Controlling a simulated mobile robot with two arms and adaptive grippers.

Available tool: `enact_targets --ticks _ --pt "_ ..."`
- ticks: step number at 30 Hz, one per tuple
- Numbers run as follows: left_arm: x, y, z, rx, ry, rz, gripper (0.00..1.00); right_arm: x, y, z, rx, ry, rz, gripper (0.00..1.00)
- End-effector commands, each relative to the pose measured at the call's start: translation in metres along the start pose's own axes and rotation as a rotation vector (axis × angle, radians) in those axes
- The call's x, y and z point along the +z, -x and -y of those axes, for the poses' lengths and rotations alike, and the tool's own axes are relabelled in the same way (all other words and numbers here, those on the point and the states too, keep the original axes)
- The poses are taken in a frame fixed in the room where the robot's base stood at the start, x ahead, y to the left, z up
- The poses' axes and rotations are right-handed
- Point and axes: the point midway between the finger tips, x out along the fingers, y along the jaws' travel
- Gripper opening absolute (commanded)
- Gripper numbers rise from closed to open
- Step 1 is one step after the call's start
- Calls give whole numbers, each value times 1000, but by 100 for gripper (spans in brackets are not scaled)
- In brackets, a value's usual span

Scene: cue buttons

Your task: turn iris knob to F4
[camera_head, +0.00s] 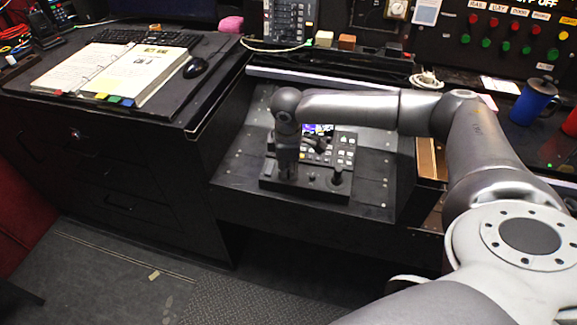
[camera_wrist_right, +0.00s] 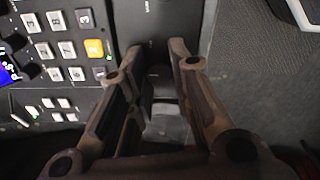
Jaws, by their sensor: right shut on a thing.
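The control panel (camera_head: 345,150) stands on the black desk, with a small lit screen (camera_head: 318,129) and several pale keys; its keys also show in the right wrist view (camera_wrist_right: 68,50). My right gripper (camera_head: 287,172) reaches down onto the panel's left part. In the right wrist view, its two fingers (camera_wrist_right: 158,62) are shut on a dark knob (camera_wrist_right: 158,78), which I take as the iris knob. The knob's pointer and the F-stop marks cannot be read, and the fingers cover most of it. My left gripper is not in view.
A black joystick (camera_head: 337,178) stands at the panel's front right, and a dark lever (camera_head: 318,144) stands near the screen. An open binder (camera_head: 115,70) and a mouse (camera_head: 196,67) lie on the left desk. A blue mug (camera_head: 531,103) stands at the right.

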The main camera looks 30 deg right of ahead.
Motion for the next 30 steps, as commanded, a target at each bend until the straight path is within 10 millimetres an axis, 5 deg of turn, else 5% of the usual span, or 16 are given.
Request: enact_targets --ticks 30 --pt "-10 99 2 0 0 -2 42 -1 3 0 -16 526 -1 0"
